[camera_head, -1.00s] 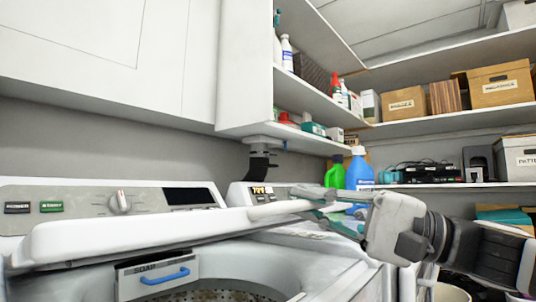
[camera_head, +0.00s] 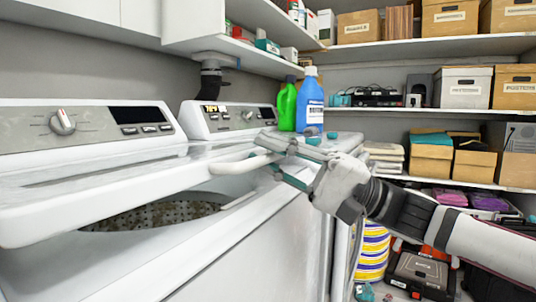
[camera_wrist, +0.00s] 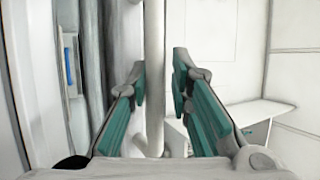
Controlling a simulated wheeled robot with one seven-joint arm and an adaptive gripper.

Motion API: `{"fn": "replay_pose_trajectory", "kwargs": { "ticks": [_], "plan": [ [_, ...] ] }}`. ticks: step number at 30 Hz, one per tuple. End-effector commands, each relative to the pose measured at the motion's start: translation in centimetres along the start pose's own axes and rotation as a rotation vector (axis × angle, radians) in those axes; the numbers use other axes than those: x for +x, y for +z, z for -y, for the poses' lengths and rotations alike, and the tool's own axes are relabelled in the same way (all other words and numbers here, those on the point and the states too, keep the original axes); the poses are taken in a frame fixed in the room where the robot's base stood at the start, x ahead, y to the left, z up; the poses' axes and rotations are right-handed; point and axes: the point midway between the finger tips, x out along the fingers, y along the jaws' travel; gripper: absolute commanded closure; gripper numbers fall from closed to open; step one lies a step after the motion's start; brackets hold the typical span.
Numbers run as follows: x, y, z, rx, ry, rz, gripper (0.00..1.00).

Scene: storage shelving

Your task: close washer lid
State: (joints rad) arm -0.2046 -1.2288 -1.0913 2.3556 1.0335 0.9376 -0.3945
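The white washer lid (camera_head: 110,190) is partly open, sloping over the washer's tub (camera_head: 155,214), whose perforated drum shows beneath it. A white handle bar (camera_head: 235,166) sticks out from the lid's right side. My gripper (camera_head: 277,158) is at the bar's right end. In the wrist view the bar (camera_wrist: 155,60) runs lengthwise between the two teal-padded fingers of my gripper (camera_wrist: 159,72). The fingers are apart, with a gap on the right side of the bar; contact on the left is unclear. The lid hides part of the tub.
The washer's control panel (camera_head: 75,128) stands behind the lid. A second machine's panel (camera_head: 228,117) is beyond it. A green bottle (camera_head: 287,105) and a blue bottle (camera_head: 310,103) stand behind my gripper. Shelves with boxes (camera_head: 463,87) fill the right. A striped bucket (camera_head: 373,250) is below my arm.

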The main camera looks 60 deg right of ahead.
Motion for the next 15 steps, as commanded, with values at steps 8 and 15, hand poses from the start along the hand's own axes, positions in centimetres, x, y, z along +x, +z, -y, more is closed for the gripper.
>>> {"fn": "replay_pose_trajectory", "kwargs": {
  "ticks": [8, 15],
  "plan": [
    [0.1, 0.0, -0.1, 0.001, 0.003, 0.0, 0.68],
    [-1.4, 0.0, 0.0, 0.0, 0.001, -0.003, 0.68]
  ]
}}
